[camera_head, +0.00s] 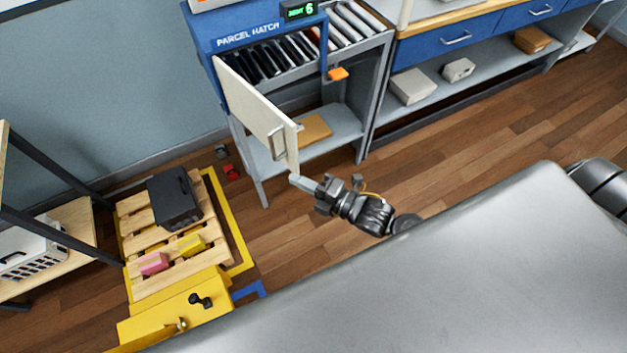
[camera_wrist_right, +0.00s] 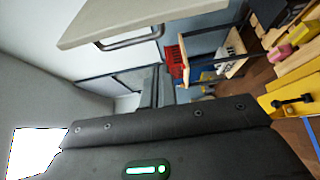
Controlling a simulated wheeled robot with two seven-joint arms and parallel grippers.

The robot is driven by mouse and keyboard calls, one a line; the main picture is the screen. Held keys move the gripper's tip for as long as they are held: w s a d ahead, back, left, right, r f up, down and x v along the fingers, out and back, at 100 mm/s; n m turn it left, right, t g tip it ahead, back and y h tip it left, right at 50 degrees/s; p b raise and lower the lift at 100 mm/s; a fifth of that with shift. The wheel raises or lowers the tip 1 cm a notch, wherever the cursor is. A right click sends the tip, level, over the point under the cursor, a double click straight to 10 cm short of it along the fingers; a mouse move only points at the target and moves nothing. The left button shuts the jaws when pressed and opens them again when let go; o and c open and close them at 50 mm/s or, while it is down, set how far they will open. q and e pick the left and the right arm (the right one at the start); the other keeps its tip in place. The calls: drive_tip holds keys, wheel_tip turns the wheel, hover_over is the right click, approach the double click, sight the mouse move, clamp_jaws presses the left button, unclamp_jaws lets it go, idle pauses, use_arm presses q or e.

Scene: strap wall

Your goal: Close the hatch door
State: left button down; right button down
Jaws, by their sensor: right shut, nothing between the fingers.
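The cream hatch door (camera_head: 250,105) stands swung open from the blue parcel hatch (camera_head: 262,32), and the roller opening behind it is exposed. A grey handle (camera_head: 278,142) sits on the door near its free edge. My right gripper (camera_head: 297,181) is shut and empty, its fingertips at the lower free corner of the door; I cannot tell whether they touch. In the right wrist view the door (camera_wrist_right: 140,18) with its handle (camera_wrist_right: 130,42) fills the top, and the fingers are hidden there. My left gripper is not in view.
An orange latch piece (camera_head: 338,74) sticks out at the right of the hatch frame. A pallet (camera_head: 150,215) with a black box (camera_head: 174,198) stands at the left. A blue drawer bench (camera_head: 450,40) stands to the right. Wood floor (camera_head: 440,150) is clear before the bench.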

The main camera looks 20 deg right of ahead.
sight(297, 165)
drive_tip(key=shift+w+d+p, duration=0.2)
drive_tip(key=shift+w+p, duration=0.25)
drive_tip(key=shift+w, duration=0.35)
drive_tip(key=shift+w+d+p, duration=0.2)
drive_tip(key=shift+w+p, duration=0.3)
drive_tip(key=shift+w, duration=0.35)
drive_tip(key=shift+w+d+p, duration=0.2)
drive_tip(key=shift+w+p, duration=0.25)
drive_tip(key=shift+w, duration=0.35)
